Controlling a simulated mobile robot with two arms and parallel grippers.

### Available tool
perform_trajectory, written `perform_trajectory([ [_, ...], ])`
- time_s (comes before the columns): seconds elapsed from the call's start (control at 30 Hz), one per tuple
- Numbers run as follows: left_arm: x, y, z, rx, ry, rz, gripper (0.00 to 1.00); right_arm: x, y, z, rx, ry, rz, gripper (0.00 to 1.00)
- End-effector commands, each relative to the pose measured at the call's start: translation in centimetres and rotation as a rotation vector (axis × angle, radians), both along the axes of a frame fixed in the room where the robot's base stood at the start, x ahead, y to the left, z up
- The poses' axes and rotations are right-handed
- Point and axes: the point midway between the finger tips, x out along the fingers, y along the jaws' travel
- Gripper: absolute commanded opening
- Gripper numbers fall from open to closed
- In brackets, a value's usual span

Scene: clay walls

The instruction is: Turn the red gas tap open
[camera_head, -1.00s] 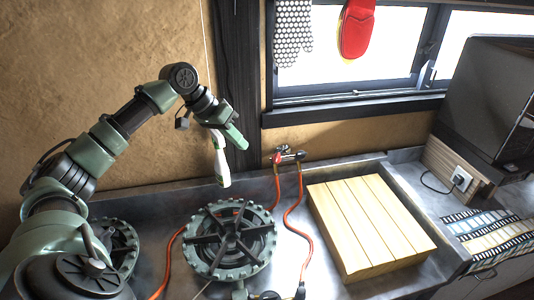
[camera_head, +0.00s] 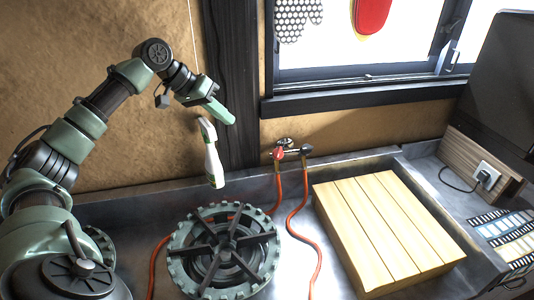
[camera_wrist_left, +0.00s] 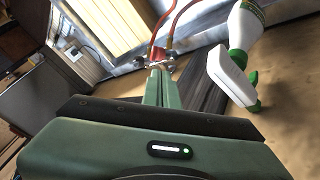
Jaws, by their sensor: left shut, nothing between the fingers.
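The red gas tap (camera_head: 278,153) sits on a small pipe fitting low on the clay wall, just right of the dark wooden post, with orange-red hoses running down from it. It also shows in the left wrist view (camera_wrist_left: 158,57), just past my fingertips. In the head view my left gripper (camera_head: 232,119) is up and to the left of the tap, in front of the post, pointing right and down. Its green fingers are shut together and empty. I cannot tell from these views how far the fingertips are from the tap. My right gripper is not in view.
A white and green spray bottle (camera_head: 211,155) hangs just below my left gripper; it also shows in the left wrist view (camera_wrist_left: 240,35). A round gas burner (camera_head: 181,262) and a slatted wooden board (camera_head: 385,228) occupy the metal counter. The window sill (camera_head: 360,100) is above the tap.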

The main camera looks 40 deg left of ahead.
Motion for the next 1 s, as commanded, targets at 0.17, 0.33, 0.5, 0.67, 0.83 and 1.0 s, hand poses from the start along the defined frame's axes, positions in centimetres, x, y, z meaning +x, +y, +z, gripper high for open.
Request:
perform_trajectory([
  [0.17, 1.5, -1.1, -2.0, -0.003, 0.004, -0.003, 0.0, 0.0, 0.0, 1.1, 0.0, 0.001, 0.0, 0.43],
  [0.33, 3.5, -2.5, -4.8, -0.004, 0.004, -0.002, 0.0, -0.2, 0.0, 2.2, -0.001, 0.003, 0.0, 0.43],
  [0.5, 5.5, -3.8, -7.7, -0.004, 0.003, -0.003, 0.0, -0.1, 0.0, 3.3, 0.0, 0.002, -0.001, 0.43],
  [0.67, 7.3, -5.0, -10.4, -0.003, 0.002, -0.003, 0.0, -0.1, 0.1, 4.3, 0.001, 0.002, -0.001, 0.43],
  [0.83, 8.9, -6.1, -12.9, -0.002, 0.002, -0.002, 0.0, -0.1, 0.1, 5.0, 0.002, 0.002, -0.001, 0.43],
  [1.0, 9.9, -6.6, -14.3, 0.0, 0.0, -0.002, 0.0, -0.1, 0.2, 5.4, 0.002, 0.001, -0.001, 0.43],
])
